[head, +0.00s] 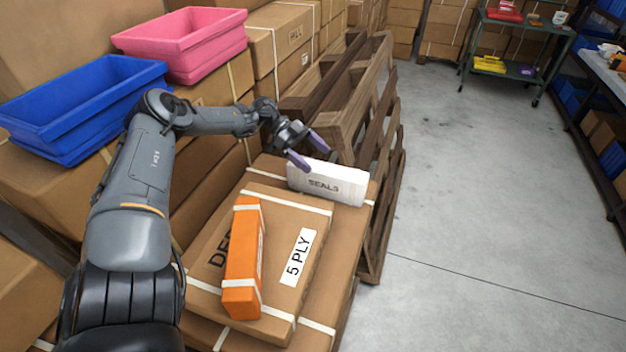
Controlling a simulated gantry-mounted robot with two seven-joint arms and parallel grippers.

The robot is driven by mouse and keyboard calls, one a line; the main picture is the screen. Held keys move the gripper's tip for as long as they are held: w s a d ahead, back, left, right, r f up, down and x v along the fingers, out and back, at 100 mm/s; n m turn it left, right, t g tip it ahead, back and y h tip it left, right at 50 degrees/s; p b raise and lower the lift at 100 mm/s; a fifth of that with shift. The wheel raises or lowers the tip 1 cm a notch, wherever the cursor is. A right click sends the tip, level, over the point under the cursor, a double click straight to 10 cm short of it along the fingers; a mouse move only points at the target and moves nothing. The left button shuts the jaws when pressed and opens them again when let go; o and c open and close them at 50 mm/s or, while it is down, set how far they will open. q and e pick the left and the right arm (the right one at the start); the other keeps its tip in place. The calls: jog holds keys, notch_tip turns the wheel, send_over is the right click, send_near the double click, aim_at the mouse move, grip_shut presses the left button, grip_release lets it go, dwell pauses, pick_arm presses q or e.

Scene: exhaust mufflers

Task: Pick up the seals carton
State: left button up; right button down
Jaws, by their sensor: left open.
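The seals carton (338,184) is a white box marked SEALS, standing near the far edge of a stack of brown cartons. My left gripper (311,157) is open at the carton's upper left end. Its two purple fingers are spread, one near the front face and one towards the back. I cannot tell whether either finger touches the carton. My right gripper is not in view.
An orange box (243,258) lies on the strapped brown carton (308,222) marked 5 PLY, nearer me. Wooden pallets (385,140) stand upright behind and right. Blue (75,112) and pink (190,47) bins sit on cartons at left. The floor (480,200) at right is clear.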

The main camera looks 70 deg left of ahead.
aim_at(325, 168)
pick_arm(q)
jog(key=shift+s+f, duration=0.1)
jog(key=shift+f, duration=0.25)
jog(key=shift+b+x, duration=0.7)
jog(key=shift+x, duration=1.45)
grip_shut()
jog(key=shift+r, duration=0.1)
